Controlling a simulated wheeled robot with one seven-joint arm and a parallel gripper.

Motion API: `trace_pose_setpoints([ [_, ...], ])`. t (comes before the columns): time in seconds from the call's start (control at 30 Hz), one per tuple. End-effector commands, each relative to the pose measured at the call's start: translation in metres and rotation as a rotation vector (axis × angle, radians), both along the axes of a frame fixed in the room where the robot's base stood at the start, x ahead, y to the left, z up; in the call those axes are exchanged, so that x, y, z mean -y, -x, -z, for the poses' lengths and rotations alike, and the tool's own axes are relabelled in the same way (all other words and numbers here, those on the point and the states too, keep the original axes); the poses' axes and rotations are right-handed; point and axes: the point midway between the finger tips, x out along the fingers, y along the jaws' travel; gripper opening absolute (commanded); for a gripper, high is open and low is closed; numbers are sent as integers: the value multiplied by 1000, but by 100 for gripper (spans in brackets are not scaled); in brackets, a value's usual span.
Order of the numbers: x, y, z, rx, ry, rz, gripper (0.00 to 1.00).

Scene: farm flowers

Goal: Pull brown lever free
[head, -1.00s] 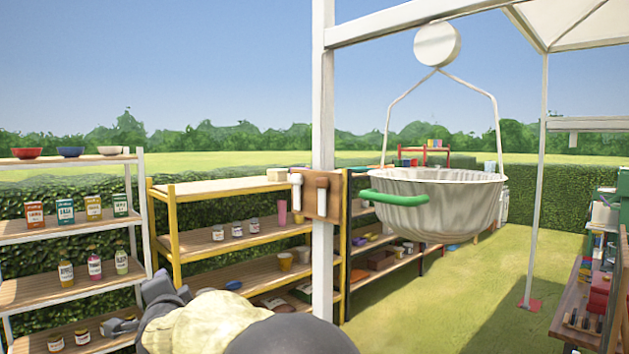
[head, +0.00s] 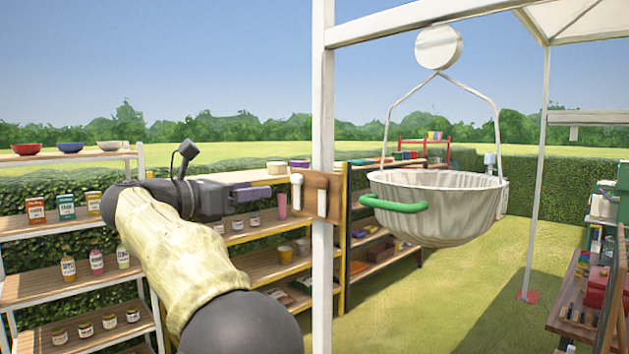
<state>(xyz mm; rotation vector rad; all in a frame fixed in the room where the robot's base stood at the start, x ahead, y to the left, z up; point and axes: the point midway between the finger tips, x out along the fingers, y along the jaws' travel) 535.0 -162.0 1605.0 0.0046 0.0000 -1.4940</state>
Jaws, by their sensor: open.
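A brown wooden plate (head: 334,188) is fixed to the white post. A white upright handle (head: 296,195) stands at its left edge, and a white peg shows on its face. I cannot make out a separate brown lever. My gripper (head: 268,193) is just left of the plate, level with it and pointing right at the white handle. A small gap shows between its fingertips and the handle. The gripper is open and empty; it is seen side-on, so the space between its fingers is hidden.
The white post (head: 322,120) stands upright in the middle. A ribbed white basin (head: 450,205) with a green handle (head: 393,203) hangs right of it. Shelves with jars and boxes stand behind my arm at left. A cluttered bench (head: 580,320) is at far right; grass between is free.

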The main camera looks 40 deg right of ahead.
Motion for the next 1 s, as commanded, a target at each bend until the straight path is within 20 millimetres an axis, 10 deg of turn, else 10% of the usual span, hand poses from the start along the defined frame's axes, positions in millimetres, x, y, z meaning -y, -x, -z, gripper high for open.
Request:
trace_pose_setpoints([
  [0.33,20,-1,-3,-4,3,2,53],
  [1.0,137,-10,-4,-6,3,3,53],
])
